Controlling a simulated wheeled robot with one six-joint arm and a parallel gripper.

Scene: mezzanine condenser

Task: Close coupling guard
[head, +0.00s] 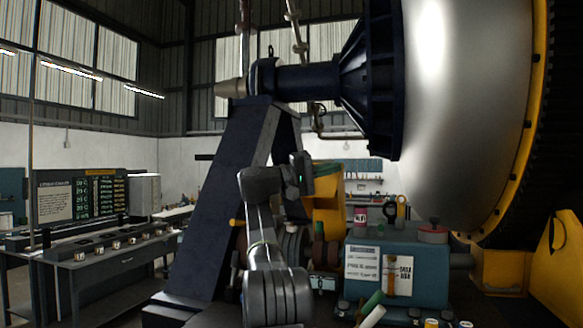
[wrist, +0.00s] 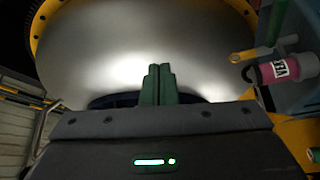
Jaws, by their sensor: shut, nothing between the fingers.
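A yellow cover (head: 328,205), which looks like the coupling guard, stands raised behind my arm, left of the teal machine block. Round grey and reddish-brown parts (head: 320,250) show uncovered below it. My gripper (head: 302,172) is in front of the cover's upper left part in the head view, and its fingers are hard to make out there. In the wrist view my gripper (wrist: 158,84) has its green fingers together, empty, with the silver drum behind them. I cannot tell whether the gripper touches the cover. My arm hides part of the coupling area.
A teal block (head: 395,262) with labels stands right of the coupling. A pink can (head: 360,215) stands on it and shows in the wrist view (wrist: 280,70). A dark slanted support (head: 220,195) rises at left. The large silver drum (head: 465,110) hangs above right. A workbench (head: 110,270) is far left.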

